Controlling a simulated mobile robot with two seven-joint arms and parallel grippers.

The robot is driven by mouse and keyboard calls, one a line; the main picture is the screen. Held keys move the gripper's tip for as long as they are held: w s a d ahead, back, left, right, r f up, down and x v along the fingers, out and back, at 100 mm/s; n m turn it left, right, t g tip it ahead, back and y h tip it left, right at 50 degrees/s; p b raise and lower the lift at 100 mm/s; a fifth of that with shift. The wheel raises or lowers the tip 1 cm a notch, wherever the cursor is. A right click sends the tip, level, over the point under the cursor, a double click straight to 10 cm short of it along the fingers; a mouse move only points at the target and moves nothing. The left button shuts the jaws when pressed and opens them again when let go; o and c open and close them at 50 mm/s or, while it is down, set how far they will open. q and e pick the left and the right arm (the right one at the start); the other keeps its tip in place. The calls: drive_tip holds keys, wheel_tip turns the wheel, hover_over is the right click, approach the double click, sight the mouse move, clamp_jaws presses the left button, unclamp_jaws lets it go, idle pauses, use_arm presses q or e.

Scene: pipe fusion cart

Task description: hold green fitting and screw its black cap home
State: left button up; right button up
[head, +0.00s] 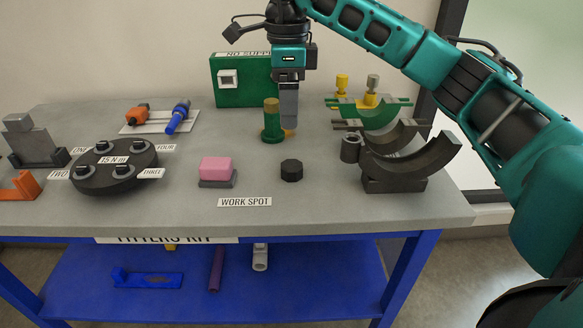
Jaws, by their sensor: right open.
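The green fitting (271,125) stands upright on the grey cart top, its upper end yellowish. The black cap (291,170) lies on the cart top in front of it and slightly right, apart from the fitting. My right gripper (289,120) points down just right of the fitting and is open. Its fingers overlap in this view, and I cannot tell whether they touch the fitting. A small yellow part shows low behind the fingers, mostly hidden. My left gripper is not in view.
A pink block (216,169) sits left of the cap, and a WORK SPOT label (245,202) lies in front. A dark round turntable (115,165) stands at left. Curved dark saddles (410,160) stand at right. A green box (240,82) is behind.

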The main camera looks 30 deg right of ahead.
drive_tip(key=shift+f, duration=0.1)
drive_tip(key=b, duration=0.1)
hover_over(292, 165)
drive_tip(key=f, duration=0.7)
drive_tip(key=shift+w+a+f, duration=0.2)
drive_tip(key=shift+a+f, duration=0.05)
drive_tip(key=shift+f, duration=0.05)
drive_tip(key=f, duration=0.3)
drive_tip(key=f+b, duration=0.1)
drive_tip(key=f, duration=0.1)
drive_tip(key=shift+s+d+f, duration=0.15)
drive_tip(key=shift+s+d, duration=0.05)
drive_tip(key=shift+s, duration=0.05)
drive_tip(key=c, duration=1)
